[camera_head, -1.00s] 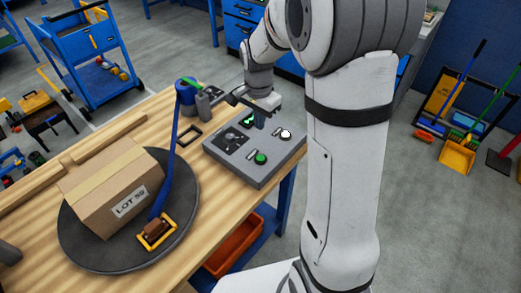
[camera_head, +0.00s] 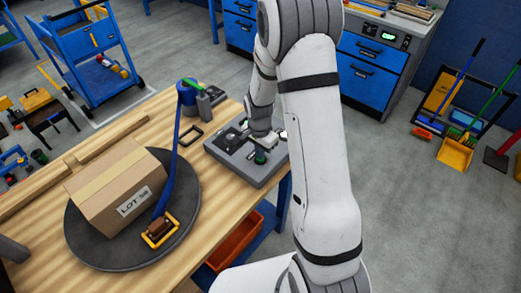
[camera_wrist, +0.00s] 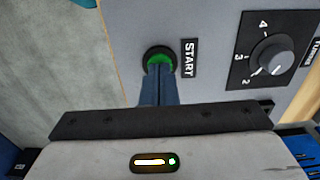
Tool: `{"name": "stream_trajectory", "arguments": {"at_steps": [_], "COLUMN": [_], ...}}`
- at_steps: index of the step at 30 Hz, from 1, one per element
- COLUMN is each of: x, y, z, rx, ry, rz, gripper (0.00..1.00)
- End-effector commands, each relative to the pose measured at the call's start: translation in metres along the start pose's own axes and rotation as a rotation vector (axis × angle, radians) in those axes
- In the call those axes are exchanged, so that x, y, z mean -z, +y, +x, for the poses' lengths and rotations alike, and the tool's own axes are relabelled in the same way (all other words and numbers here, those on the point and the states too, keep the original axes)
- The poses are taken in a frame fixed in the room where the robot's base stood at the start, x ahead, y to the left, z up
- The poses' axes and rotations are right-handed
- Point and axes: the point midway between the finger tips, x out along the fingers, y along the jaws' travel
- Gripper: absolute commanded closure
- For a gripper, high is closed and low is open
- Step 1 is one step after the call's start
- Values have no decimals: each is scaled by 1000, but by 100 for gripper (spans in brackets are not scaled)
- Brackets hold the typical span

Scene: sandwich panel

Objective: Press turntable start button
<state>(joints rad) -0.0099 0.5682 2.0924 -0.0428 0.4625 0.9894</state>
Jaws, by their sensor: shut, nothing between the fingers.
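The grey control box (camera_head: 236,172) sits at the right end of the wooden bench. Its green start button (camera_head: 260,157) is near the front edge, and in the wrist view the green button (camera_wrist: 160,59) sits in a black ring beside a START label (camera_wrist: 189,58). My gripper (camera_head: 262,145) is over this button, pointing down. In the wrist view my gripper (camera_wrist: 158,72) is shut and empty, its blue-grey fingers in line with the button and covering its lower part. I cannot tell whether the tips touch it. The turntable (camera_head: 85,243) carries a taped carton (camera_head: 118,190).
A dial (camera_wrist: 272,62) is beside the START label. A black square frame (camera_head: 189,136) lies left of the control box. An orange bin (camera_head: 236,243) is below the bench.

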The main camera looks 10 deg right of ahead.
Motion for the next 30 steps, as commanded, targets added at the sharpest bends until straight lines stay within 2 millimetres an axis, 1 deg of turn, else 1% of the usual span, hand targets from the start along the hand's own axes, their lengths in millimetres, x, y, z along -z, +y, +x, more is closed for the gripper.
{"name": "stream_trajectory", "arguments": {"at_steps": [4,14,23,30], "x": [0,0,0,-2], "y": [0,0,1,3], "z": [4,6,26,28], "rx": [-1,0,0,-7], "ry": [0,0,0,-5], "rz": [0,1,1,2], "gripper": [100,100,100,100]}}
